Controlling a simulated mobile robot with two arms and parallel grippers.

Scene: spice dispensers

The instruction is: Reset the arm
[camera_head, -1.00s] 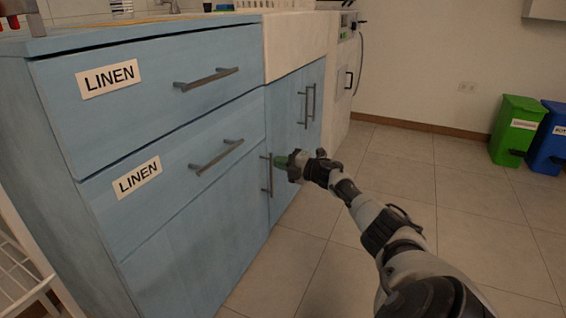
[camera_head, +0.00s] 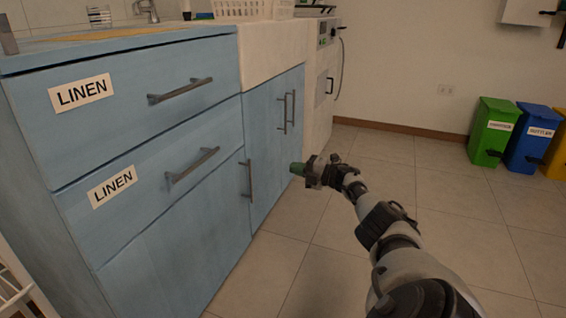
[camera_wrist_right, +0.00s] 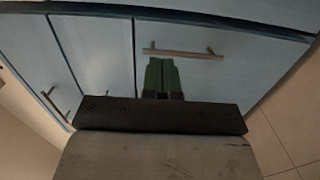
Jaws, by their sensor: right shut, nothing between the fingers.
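My right arm reaches in from the lower right in the head view. Its gripper (camera_head: 298,169), with green fingertips, is in the air in front of the blue cabinet's lower doors. It is shut and empty, apart from the cupboard handle (camera_head: 250,179) to its left. In the right wrist view the green fingers (camera_wrist_right: 161,77) are together, with a horizontal-looking handle (camera_wrist_right: 184,53) beyond them. My left gripper is not in view.
The blue cabinet (camera_head: 165,235) has two drawer fronts labelled LINEN, with bar handles (camera_head: 180,91). The tiled floor (camera_head: 455,240) to the right is clear.

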